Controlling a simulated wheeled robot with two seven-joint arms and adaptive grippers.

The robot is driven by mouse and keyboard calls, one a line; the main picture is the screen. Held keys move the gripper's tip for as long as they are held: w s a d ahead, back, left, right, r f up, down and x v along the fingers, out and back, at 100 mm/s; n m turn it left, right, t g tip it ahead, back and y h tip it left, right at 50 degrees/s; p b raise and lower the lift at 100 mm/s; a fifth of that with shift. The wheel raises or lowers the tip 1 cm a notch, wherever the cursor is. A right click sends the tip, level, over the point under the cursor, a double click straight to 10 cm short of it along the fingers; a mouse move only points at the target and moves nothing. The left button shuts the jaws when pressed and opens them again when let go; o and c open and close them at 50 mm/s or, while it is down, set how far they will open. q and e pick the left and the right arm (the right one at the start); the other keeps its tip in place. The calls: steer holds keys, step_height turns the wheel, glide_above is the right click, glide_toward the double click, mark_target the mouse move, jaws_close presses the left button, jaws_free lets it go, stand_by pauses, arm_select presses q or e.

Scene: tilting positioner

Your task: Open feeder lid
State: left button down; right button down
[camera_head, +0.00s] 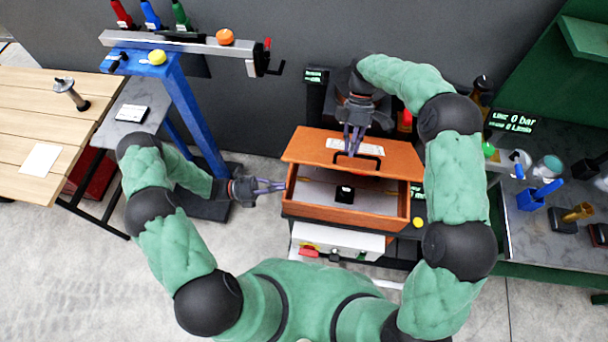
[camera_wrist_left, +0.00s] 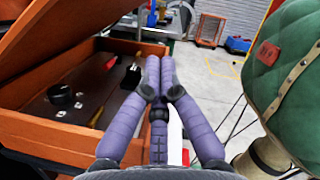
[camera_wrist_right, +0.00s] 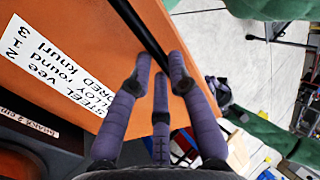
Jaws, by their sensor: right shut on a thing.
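The orange feeder lid (camera_head: 310,146) is raised at the back of the open orange feeder box (camera_head: 345,216). It carries a white label and a black handle (camera_head: 372,158). My right gripper (camera_head: 354,153) is shut on this handle; in the right wrist view the black bar (camera_wrist_right: 146,32) runs between the fingers (camera_wrist_right: 160,80). My left gripper (camera_head: 286,186) is at the box's left wall, fingers together with nothing seen between them. In the left wrist view its fingertips (camera_wrist_left: 160,78) are in front of the box wall, with the raised lid above; contact is unclear.
A small black object (camera_head: 344,194) lies inside the box. A white panel with a red knob (camera_head: 310,252) is below it. A blue stand (camera_head: 185,100) is at left, and a grey bench (camera_head: 545,215) with tools is at right.

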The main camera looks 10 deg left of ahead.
steer(key=shift+w+f, duration=0.1)
steer(key=shift+w, duration=0.15)
arm_select(q)
steer(key=w+d+r, duration=0.3)
steer(key=d+r, duration=0.2)
steer(key=d, duration=0.4)
steer(key=shift+w+d+r, duration=0.15)
steer(key=shift+w+d, duration=0.1)
steer(key=shift+w, duration=0.1)
